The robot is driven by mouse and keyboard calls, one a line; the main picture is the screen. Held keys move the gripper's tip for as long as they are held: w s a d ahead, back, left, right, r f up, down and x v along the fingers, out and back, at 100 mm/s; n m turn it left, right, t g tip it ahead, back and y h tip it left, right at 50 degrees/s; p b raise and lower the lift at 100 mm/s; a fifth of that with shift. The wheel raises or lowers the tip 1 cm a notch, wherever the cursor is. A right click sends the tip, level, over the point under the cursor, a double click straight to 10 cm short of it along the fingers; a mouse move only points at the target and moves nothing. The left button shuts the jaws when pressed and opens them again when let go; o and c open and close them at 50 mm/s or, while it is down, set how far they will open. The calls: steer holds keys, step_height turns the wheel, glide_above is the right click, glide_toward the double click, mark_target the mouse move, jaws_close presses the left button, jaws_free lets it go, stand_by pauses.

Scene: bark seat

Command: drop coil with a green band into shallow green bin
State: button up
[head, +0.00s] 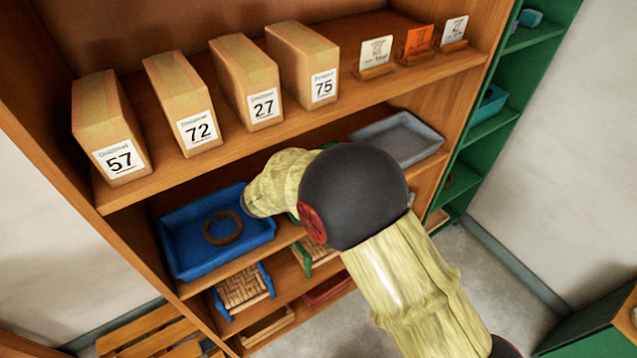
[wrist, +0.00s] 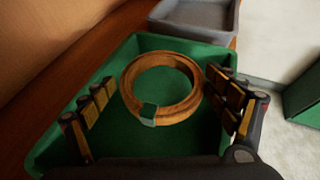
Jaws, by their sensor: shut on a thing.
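The coil (wrist: 185,105) is a brown ring with a green band (wrist: 148,114) on its near side, seen in the wrist view. My gripper (wrist: 160,80) has its two fingers at the left and right of the coil and is shut on it. The shallow green bin (wrist: 150,43) lies below and around the coil in the picture. How high the coil is above the bin floor is hard to tell. In the head view my own arm hides the gripper, the coil and most of the bin.
A blue bin (head: 180,262) with another brown ring (head: 222,228) stands left on the same shelf. A grey bin (head: 400,138) stands right. Numbered boxes (head: 177,103) and small cards (head: 418,42) fill the shelf above. Baskets (head: 243,288) sit below.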

steer(key=o, duration=1)
steer(key=v, duration=1.2)
